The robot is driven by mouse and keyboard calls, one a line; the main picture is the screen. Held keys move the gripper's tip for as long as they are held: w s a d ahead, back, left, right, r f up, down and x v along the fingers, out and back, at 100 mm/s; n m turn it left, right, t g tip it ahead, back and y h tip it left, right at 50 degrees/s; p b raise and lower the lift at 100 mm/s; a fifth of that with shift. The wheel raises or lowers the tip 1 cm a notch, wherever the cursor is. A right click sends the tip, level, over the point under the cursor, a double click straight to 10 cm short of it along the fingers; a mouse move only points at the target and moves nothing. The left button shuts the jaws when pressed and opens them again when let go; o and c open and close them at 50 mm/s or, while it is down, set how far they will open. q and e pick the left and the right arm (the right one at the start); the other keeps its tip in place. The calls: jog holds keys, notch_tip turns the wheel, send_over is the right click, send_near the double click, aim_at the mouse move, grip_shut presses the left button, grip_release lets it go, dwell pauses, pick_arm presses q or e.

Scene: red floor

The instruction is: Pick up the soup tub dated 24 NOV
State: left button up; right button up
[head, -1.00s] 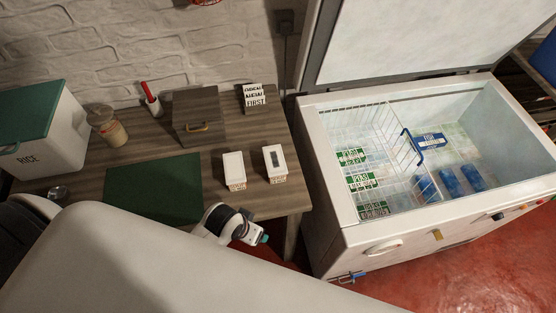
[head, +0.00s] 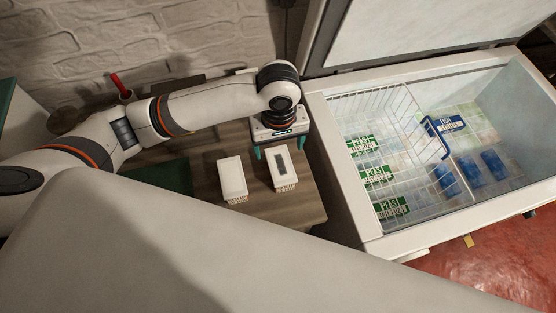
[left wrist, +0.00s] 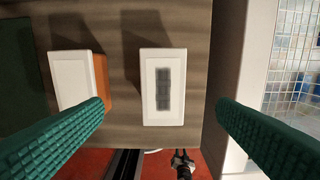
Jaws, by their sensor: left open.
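Two tubs with white lids stand side by side on the wooden table. The left tub (head: 232,178) has a plain lid; the right tub (head: 284,167) has a dark grey patch on its lid. Both have small print on the front side, too small to read, so I cannot tell which is dated 24 NOV. My left gripper (head: 279,148) is open and empty, pointing down just behind the right tub. In the left wrist view the patched tub (left wrist: 163,86) lies between the green fingers, apart from both; the plain tub (left wrist: 74,80) is beside the left finger. My right gripper is not in view.
An open chest freezer (head: 345,190) stands right of the table, with a wire basket (head: 400,110) holding green-labelled PEAS packs (head: 377,175) and blue packs below. A dark green mat (head: 165,176) lies left of the tubs. A brick wall is behind.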

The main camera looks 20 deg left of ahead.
aim_at(281, 164)
pick_arm(q)
notch_tip(281, 164, down, 6)
jog(key=shift+s+d, duration=0.1)
jog(key=shift+s, duration=0.05)
notch_tip(281, 164, down, 6)
jog(key=shift+d+r+p, duration=0.15)
jog(key=shift+r+p, duration=0.05)
jog(key=shift+p, duration=0.2)
jog(key=shift+w, duration=0.2)
jog(key=c, duration=1.3)
